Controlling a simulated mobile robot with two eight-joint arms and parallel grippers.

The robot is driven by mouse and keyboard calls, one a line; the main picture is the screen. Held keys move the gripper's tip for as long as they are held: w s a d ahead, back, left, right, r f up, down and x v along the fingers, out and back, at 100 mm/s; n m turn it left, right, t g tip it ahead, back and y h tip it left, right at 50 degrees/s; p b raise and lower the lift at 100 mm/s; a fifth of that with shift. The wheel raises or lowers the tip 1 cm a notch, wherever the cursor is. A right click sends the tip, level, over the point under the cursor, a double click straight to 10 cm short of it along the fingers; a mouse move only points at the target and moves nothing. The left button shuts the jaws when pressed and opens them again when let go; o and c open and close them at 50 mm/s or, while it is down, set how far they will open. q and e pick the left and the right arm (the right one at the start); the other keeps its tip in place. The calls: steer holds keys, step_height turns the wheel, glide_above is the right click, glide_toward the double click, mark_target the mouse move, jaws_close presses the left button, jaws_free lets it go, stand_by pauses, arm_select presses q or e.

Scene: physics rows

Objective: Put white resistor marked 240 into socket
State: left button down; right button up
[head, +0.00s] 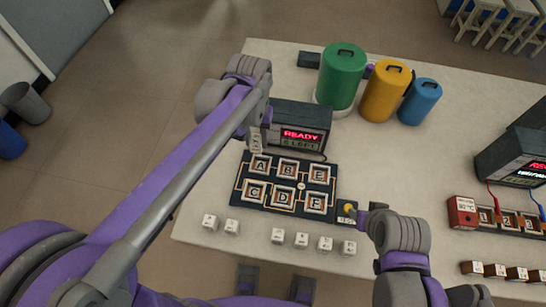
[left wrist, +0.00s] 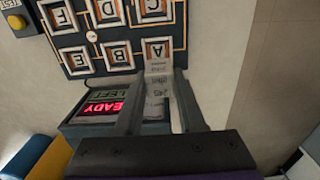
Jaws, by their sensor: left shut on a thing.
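My left gripper (head: 257,138) is shut on a white resistor (head: 256,145), held upright at the far edge of the socket board (head: 240,190). In the left wrist view the resistor (left wrist: 157,88) sits between the two fingers (left wrist: 158,110), with printing that looks like 240. Its far end overlaps socket A (left wrist: 158,48); I cannot tell whether it touches. Sockets A (head: 259,164), B, E, C, D and F look empty. My right gripper (head: 367,214) is beside the yellow-button box (head: 347,211); its fingers are too small to read.
A tester with a red READY display (head: 301,132) stands behind the board. Several white blocks (head: 278,236) line the table's front. Green (head: 342,75), yellow (head: 385,92) and blue (head: 419,102) canisters stand at the back. Another device (head: 512,165) is at right.

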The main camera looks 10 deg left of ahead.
mark_target(259, 150)
arm_select(q)
steer(key=shift+w+d, duration=0.2)
arm_select(e)
steer(key=shift+w+d, duration=0.15)
steer(key=shift+d, duration=0.05)
arm_select(q)
steer(key=shift+d+f, duration=0.1)
steer(key=shift+f, duration=0.1)
arm_select(e)
steer(key=shift+d, duration=0.1)
arm_select(q)
step_height(259, 150, down, 5)
steer(key=shift+f, duration=0.1)
arm_select(e)
steer(key=shift+f, duration=0.25)
arm_select(q)
steer(key=shift+f+b, duration=0.4)
steer(key=shift+f, duration=1.75)
arm_select(e)
steer(key=shift+f, duration=0.2)
arm_select(q)
steer(key=shift+f, duration=0.2)
arm_select(e)
steer(key=shift+f, duration=0.2)
arm_select(q)
steer(key=c, duration=0.5)
jaws_free()
steer(key=shift+r, duration=0.1)
arm_select(e)
steer(key=shift+r, duration=0.1)
